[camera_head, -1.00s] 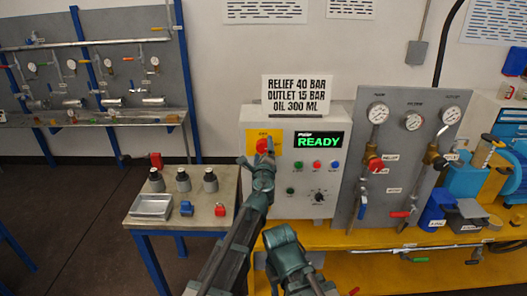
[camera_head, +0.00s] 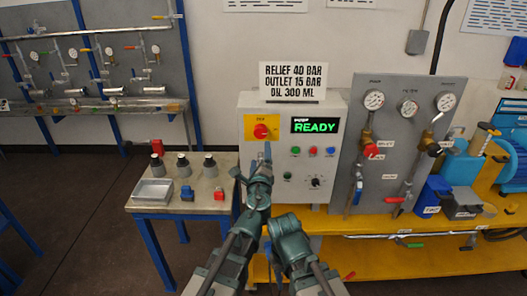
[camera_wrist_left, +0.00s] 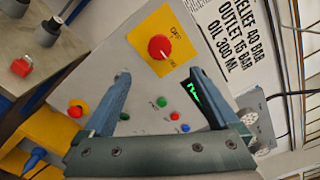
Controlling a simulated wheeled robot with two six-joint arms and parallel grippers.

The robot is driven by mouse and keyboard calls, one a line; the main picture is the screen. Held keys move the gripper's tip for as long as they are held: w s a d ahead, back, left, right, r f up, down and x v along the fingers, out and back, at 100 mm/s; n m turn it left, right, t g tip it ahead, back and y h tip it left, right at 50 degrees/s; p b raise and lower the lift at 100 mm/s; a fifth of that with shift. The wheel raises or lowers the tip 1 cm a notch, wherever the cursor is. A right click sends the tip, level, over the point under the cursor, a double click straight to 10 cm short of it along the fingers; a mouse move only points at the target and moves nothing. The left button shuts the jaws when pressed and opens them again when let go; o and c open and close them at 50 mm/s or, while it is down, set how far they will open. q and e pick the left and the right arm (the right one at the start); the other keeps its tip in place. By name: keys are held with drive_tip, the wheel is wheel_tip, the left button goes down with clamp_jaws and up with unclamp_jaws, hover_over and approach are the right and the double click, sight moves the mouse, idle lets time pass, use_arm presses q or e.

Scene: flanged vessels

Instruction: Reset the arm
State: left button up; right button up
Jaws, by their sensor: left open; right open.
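My left gripper (camera_head: 253,163) is open and empty in front of the control box (camera_head: 318,197), below its red rotary knob (camera_head: 260,131). In the left wrist view, the two blue fingers of my left gripper (camera_wrist_left: 159,76) stand wide apart with nothing between them. The red knob (camera_wrist_left: 159,47) on its yellow plate is beyond the fingertips, apart from them. My right gripper (camera_head: 285,225) is low in the head view, to the right of my left arm. Its fingers are not clearly seen, and no held object shows.
A side table (camera_head: 140,206) at left carries a metal tray (camera_head: 153,191), several grey bottles, a blue piece and a red piece. The gauge panel (camera_head: 388,110) and blue containers stand right on a yellow bench (camera_head: 430,262). The box display (camera_head: 317,125) reads READY.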

use_arm(q)
drive_tip(key=shift+s+a, duration=0.1)
drive_tip(key=s+a+f+n+g+y, duration=0.3)
drive_tip(key=a+f+n+g, duration=0.15)
drive_tip(key=a+n, duration=0.3)
drive_tip(key=s+a+f+n+g+y, duration=0.3)
drive_tip(key=a+f+n, duration=0.35)
drive_tip(key=a, duration=0.25)
drive_tip(key=s+a+f+n+g+h, duration=0.1)
drive_tip(key=s+a+f+n+g, duration=0.1)
drive_tip(key=s+f+n+g, duration=0.25)
drive_tip(key=s+d+f+n+g+h, duration=0.4)
drive_tip(key=s+f+n+g+h, duration=0.15)
drive_tip(key=s, duration=0.65)
drive_tip(key=s+d+m+y, duration=0.1)
drive_tip(key=s+d+m, duration=0.2)
drive_tip(key=d, duration=0.8)
drive_tip(key=s+f+g, duration=0.1)
drive_tip(key=s, duration=0.1)
drive_tip(key=shift+s+d+m, duration=0.15)
drive_tip(key=shift+s+m, duration=0.25)
